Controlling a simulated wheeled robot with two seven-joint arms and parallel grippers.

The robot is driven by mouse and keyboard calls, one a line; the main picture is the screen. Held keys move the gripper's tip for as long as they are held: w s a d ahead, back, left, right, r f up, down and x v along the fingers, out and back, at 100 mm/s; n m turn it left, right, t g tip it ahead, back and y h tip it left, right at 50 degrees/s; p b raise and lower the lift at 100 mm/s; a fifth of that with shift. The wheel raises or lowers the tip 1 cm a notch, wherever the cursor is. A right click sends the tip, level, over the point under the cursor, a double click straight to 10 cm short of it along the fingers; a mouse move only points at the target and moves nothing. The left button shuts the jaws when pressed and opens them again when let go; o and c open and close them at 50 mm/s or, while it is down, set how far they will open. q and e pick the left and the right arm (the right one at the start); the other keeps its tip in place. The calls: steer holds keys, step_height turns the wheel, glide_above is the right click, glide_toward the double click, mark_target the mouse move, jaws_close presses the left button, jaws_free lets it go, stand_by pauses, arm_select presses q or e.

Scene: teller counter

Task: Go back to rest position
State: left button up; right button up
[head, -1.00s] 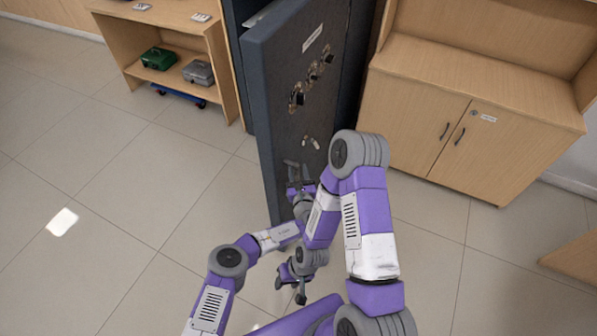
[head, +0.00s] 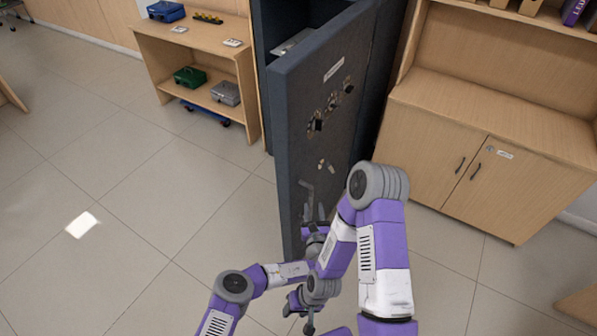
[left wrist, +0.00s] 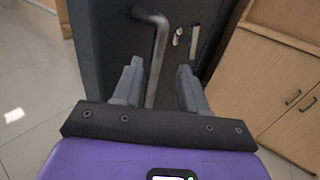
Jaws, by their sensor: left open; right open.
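My left gripper (head: 315,212) is the higher one, in front of the lower part of the dark blue safe door (head: 289,120). It is open. In the left wrist view its two fingers (left wrist: 160,75) are apart, with the grey bent door handle (left wrist: 155,50) showing between and beyond them; I cannot tell whether they touch it. The handle (head: 306,187) shows just above the fingers in the head view. My right gripper (head: 301,306) is lower, below the door's bottom end, open and with nothing seen in it. My arms partly hide both grippers.
The safe door stands ajar. To its left is a wooden shelf unit (head: 195,52) with a green box (head: 190,77) and a grey box (head: 226,93). To its right is a wooden cabinet (head: 430,140). The tiled floor at left is clear.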

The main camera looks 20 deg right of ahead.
arm_select(q)
steer(key=shift+r, duration=0.1)
step_height(320, 180, up, 4)
steer(key=s+a+f+m+g+h, duration=0.1)
steer(key=s+m+g+h, duration=0.2)
steer(key=m+g+h, duration=0.6)
steer(key=s+a+f+m+g+y, duration=0.1)
steer(key=s+a+f+m+g, duration=0.4)
steer(key=s+a+m, duration=0.25)
steer(key=s+a+f+m+g+y, duration=0.2)
steer(key=s+a+f+m+g, duration=0.4)
steer(key=s, duration=0.3)
steer(key=s+a+r+m+t+y, duration=0.1)
steer(key=s+a+m+y, duration=0.2)
steer(key=a, duration=0.8)
steer(key=s+a+r+m+t+y, duration=0.1)
steer(key=s+a+m+y, duration=0.3)
steer(key=a, duration=0.6)
steer(key=shift+s+a+r+t, duration=0.25)
steer(key=shift+s+a+t, duration=0.1)
steer(key=shift+s+t, duration=0.4)
